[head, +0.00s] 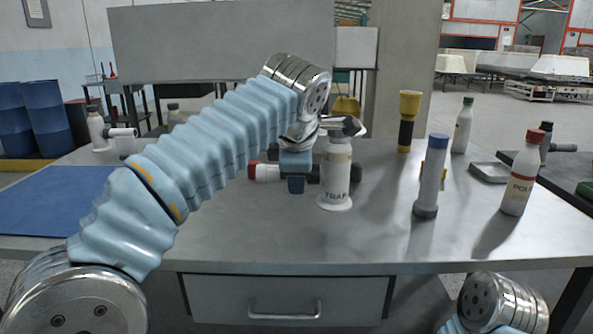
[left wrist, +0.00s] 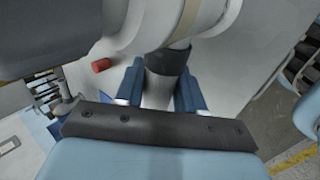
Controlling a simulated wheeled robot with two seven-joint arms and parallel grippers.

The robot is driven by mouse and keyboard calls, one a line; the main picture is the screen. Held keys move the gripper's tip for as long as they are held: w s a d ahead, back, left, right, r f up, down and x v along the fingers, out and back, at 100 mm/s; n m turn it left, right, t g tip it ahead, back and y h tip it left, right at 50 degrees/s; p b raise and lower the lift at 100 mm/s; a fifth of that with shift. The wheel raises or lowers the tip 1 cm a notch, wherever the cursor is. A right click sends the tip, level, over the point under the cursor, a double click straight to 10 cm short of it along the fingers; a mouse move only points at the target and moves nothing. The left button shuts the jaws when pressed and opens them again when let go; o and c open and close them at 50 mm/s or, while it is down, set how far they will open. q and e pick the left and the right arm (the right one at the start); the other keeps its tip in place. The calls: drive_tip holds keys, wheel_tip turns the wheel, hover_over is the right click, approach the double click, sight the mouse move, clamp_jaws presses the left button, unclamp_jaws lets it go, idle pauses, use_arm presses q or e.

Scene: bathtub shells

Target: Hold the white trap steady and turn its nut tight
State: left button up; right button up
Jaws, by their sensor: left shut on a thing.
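The white trap (head: 336,190) stands upright on the grey table, marked with dark "TRAP" lettering. My left gripper (head: 295,181) is at its left side, partly hidden by my own wrist. In the left wrist view, the blue fingers (left wrist: 160,88) lie on both sides of a pale pipe (left wrist: 158,92) of the trap and are shut on it. A dark ring, seemingly the nut (left wrist: 168,60), sits around that pipe between the fingers and the white body (left wrist: 205,18). A red-ended white piece (head: 262,172) shows left of the gripper. My right gripper is out of view.
A yellow-black flashlight (head: 405,121), a blue-capped grey cylinder (head: 431,177) and a red-capped white bottle (head: 521,174) stand to the right. A green-capped bottle (head: 463,125) and a grey tray (head: 489,172) are behind. A blue mat (head: 50,205) lies left. The table front is clear.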

use_arm(q)
drive_tip(key=shift+w+f, duration=2.35)
drive_tip(key=shift+w, duration=0.3)
drive_tip(key=shift+f, duration=0.3)
drive_tip(key=o, duration=1.2)
drive_tip(key=shift+o, duration=0.2)
drive_tip(key=shift+r, duration=0.1)
